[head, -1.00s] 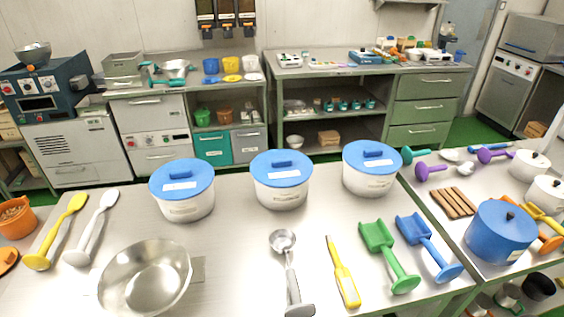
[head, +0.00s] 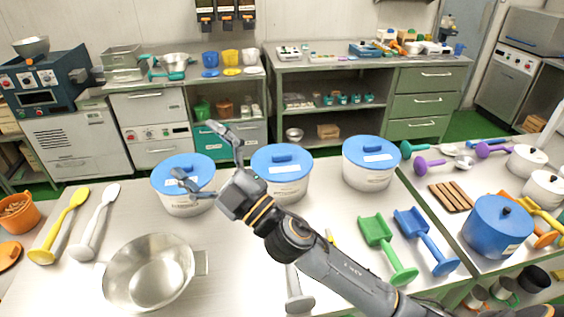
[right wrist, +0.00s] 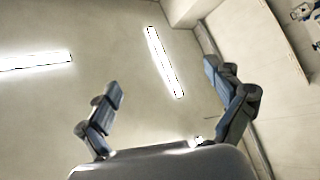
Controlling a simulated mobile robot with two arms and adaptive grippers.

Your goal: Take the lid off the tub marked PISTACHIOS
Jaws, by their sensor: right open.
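Three white tubs with blue lids stand in a row at the back of the table: a left tub (head: 187,204), a middle tub (head: 290,190) and a right tub (head: 367,178). Each lid has a raised blue handle and a white label; the writing is too small to read, so I cannot tell which is PISTACHIOS. All three lids are on. My right gripper (head: 197,153) is open and empty, its fingers spread in front of the left tub's lid (head: 176,165) in the picture. In the right wrist view it points at ceiling and wall. My left gripper is out of view.
A steel bowl (head: 148,275) stands at front left, beside white and yellow spoons (head: 62,225). Green (head: 388,250) and blue (head: 425,240) scoops lie at front right. My right arm hides much of the steel ladle and yellow tool. A blue pot (head: 497,230) stands on the right-hand table.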

